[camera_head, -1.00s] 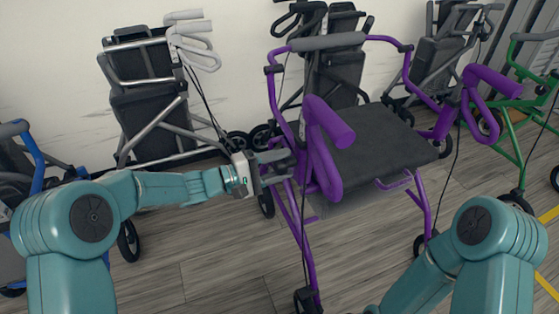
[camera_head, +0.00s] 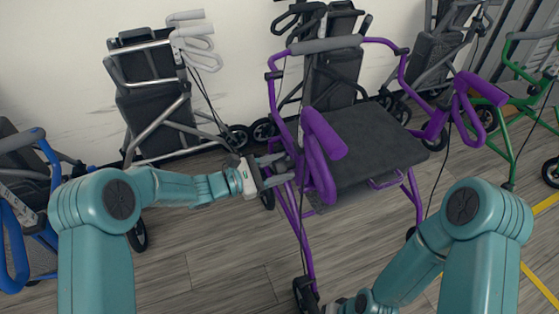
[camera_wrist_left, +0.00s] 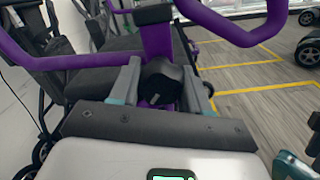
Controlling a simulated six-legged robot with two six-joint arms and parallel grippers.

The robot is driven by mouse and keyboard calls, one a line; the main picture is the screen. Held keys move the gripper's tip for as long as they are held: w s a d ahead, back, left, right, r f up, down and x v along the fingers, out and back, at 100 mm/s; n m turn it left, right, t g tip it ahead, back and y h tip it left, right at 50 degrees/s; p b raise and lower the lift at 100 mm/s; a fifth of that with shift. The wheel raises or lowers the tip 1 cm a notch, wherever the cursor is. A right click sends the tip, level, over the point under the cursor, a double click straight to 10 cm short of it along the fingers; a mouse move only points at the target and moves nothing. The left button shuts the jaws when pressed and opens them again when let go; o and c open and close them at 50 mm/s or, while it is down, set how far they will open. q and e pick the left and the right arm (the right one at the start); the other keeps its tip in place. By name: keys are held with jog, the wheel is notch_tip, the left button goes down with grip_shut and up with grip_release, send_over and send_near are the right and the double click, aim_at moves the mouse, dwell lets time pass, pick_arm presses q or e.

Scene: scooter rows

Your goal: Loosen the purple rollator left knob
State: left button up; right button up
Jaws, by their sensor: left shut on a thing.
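The purple rollator (camera_head: 311,225) stands in front of me with a dark seat (camera_head: 370,150) and purple loop handles. Its left knob (camera_wrist_left: 162,80) is black and shows in the left wrist view between my two grey fingers, against the purple frame. My left gripper (camera_head: 285,168) reaches in from the left and is shut on that knob. In the head view the knob is hidden by the fingers and the left handle (camera_head: 322,150). My right arm shows at the lower right of the head view, but its gripper is out of the picture.
A silver-grey folded rollator (camera_head: 150,100) stands by the wall at the left. A blue rollator (camera_head: 15,240) is at the far left, and a green one (camera_head: 515,130) at the right. Dark rollators stand behind. Floor in front is bare.

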pick_arm(q)
jog(key=n+p, duration=0.2)
jog(key=n, duration=0.1)
jog(key=shift+w+a+n, duration=0.1)
jog(key=shift+a+n, duration=0.05)
jog(key=shift+n, duration=0.25)
jog(key=shift+n+p, duration=0.5)
jog(key=shift+p, duration=0.05)
jog(key=shift+f, duration=0.2)
jog(key=o, duration=1.1)
jog(key=shift+c, duration=0.2)
jog(key=shift+r, duration=0.1)
jog(key=p+v, duration=0.2)
jog(key=v, duration=1.4)
jog(key=shift+s, duration=0.25)
